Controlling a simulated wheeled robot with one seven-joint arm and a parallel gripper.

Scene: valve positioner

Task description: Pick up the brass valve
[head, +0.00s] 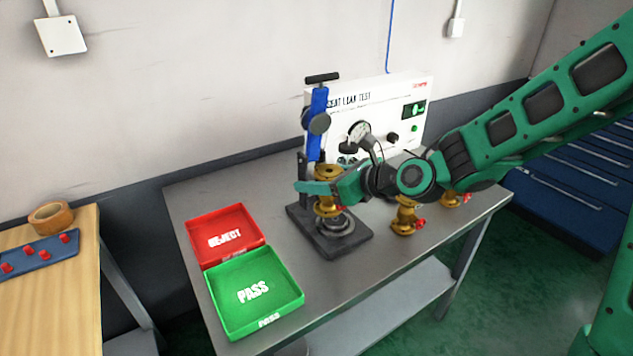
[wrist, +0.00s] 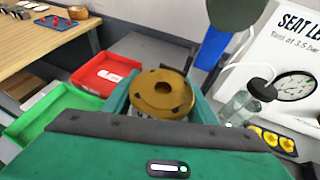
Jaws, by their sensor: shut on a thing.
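A brass valve (head: 327,204) is upright between the fingers of my gripper (head: 322,188), just above or at the round seat of the black test stand (head: 330,238). I cannot tell whether it touches the seat. In the wrist view the valve's round brass flange (wrist: 161,93) shows between the two green fingers (wrist: 160,100). My gripper is shut on this valve. Two more brass valves, one (head: 405,217) and another (head: 449,198), stand to the right on the grey table, partly behind my arm.
A red REJECT tray (head: 262,238) and a green PASS tray (head: 300,296) lie left of the stand, looking empty. The stand's blue clamp (head: 318,120) rises right behind my gripper. A white seat leak test panel (head: 385,92) stands at the back.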

